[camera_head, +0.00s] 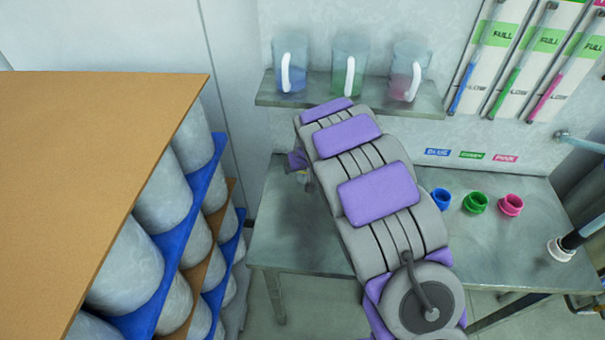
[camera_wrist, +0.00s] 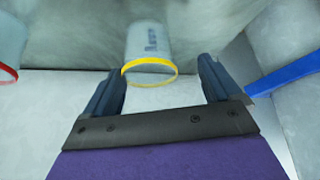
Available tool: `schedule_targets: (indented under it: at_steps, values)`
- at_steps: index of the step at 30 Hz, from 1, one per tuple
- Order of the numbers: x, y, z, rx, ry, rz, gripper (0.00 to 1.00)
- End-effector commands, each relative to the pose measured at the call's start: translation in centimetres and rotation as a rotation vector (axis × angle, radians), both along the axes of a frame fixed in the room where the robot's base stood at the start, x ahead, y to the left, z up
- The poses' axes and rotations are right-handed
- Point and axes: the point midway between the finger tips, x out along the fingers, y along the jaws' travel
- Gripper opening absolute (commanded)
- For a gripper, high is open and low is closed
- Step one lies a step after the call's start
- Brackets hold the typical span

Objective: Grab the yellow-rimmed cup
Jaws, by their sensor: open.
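The yellow-rimmed cup (camera_wrist: 150,55) shows in the wrist view, a pale translucent cup with a yellow ring at its near end and dark marks on its side. It appears between and beyond the two dark fingers of my gripper (camera_wrist: 162,88). The fingers are open, and I see nothing held between them. The yellow rim lies close to the left fingertip in the picture; I cannot tell whether they touch. In the head view my grey and purple arm reaches over the metal table (camera_head: 300,250), and the cup is not visible there.
A red-rimmed cup (camera_wrist: 8,50) is at the left edge of the wrist view, and a blue bar (camera_wrist: 285,75) is at the right. In the head view, a shelf (camera_head: 270,98) holds three jugs. Blue, green and pink rings (camera_head: 475,203) sit on the table. Stacked drums (camera_head: 130,255) stand left.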

Motion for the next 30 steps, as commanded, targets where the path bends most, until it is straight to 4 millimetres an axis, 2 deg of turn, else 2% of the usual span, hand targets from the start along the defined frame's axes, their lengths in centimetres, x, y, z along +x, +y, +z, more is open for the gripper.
schedule_targets:
  at_steps: [10,19,30]
  values:
    - [2.2,-0.6,-3.5,0.014,0.002,-0.004,0.91]
    - [2.2,0.6,-4.1,0.002,0.002,-0.002,0.91]
    - [2.4,-0.1,-3.9,0.011,0.001,-0.003,0.55]
